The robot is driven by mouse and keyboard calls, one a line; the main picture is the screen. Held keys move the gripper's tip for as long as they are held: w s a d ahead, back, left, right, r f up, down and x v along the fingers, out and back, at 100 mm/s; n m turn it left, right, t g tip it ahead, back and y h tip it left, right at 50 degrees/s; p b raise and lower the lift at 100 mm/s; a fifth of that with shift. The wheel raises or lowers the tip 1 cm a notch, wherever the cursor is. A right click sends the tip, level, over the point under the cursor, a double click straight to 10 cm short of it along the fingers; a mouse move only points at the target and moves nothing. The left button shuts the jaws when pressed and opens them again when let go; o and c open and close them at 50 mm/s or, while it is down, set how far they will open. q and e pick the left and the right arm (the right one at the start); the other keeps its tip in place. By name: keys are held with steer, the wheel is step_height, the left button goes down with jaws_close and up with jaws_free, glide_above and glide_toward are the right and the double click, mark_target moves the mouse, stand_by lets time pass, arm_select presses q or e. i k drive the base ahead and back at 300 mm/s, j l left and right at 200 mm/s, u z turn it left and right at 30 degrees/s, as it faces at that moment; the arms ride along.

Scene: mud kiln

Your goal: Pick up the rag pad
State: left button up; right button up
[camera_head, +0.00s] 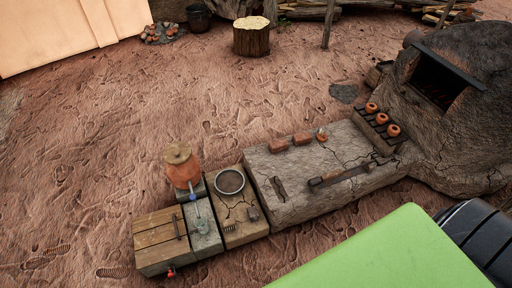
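I cannot pick out the rag pad with certainty. A small dark grey-brown lump (253,213) lies on the tan block right of centre-bottom, below the round sieve-like bowl, and may be it. A flat dark patch (279,188) on the left part of the grey stone slab (310,195) could also be a pad or a hollow; it is too small to tell. Neither of my grippers is in view, and nothing is seen touching these things.
A clay jar (182,167), a round bowl (229,181) and a wooden box (161,239) stand left of the slab. A long tool (341,177), bricks (302,138) and small orange pots (382,118) lie near the mud kiln (465,110). Open ground lies around.

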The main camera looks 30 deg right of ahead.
mark_target(254, 215)
steer(key=z, duration=0.8)
